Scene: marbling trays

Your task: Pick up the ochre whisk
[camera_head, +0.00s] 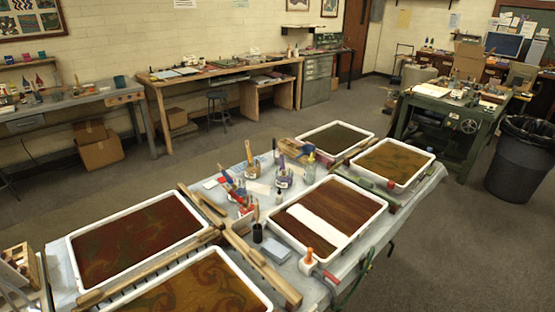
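A tan, ochre-looking upright tool (249,152) stands among brushes and jars in the middle of the tray table. It is too small to tell whether it is the ochre whisk. Another tan-handled tool (256,208) stands nearer, by a small black cup (257,232). Several more handles, some blue, red and purple, stand in jars (284,177) close by and partly hide one another. My gripper is not in view.
White-rimmed trays of dark marbled liquid surround the tools: left (73,250), front (262,295), right (383,207) and back. Wooden rails (262,268) cross between them. An orange-topped bottle (309,257) stands at the front edge. Open floor (450,250) lies right, before a dark bin (518,165).

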